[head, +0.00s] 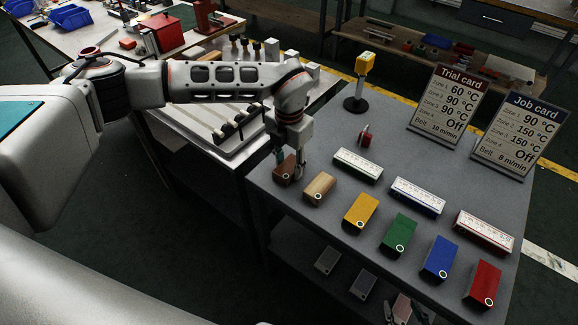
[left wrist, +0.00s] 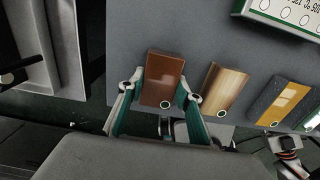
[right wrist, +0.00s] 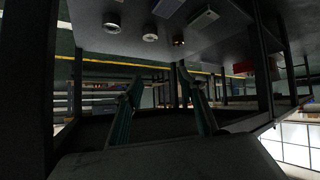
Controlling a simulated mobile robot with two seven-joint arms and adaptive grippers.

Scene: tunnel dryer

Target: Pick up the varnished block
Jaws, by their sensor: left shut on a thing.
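The varnished block, glossy reddish-brown with a pale ring mark, is at the near left corner of the grey table in the head view (head: 284,173). It also shows in the left wrist view (left wrist: 163,78). My left gripper (left wrist: 160,92) is shut on it, with one finger against each long side. In the head view, my left gripper (head: 289,165) reaches down over the block and hides part of it. I cannot tell whether the block touches the table. My right gripper (right wrist: 157,82) is open and empty, low beneath a dark surface in the right wrist view.
A plain wooden block (head: 319,188) stands close to the right, then yellow (head: 361,211), green (head: 398,232), blue (head: 440,257) and red (head: 482,283) blocks. White-topped strips (head: 358,165) lie behind them. A yellow-topped post (head: 362,80) and two cards (head: 447,100) stand farther back.

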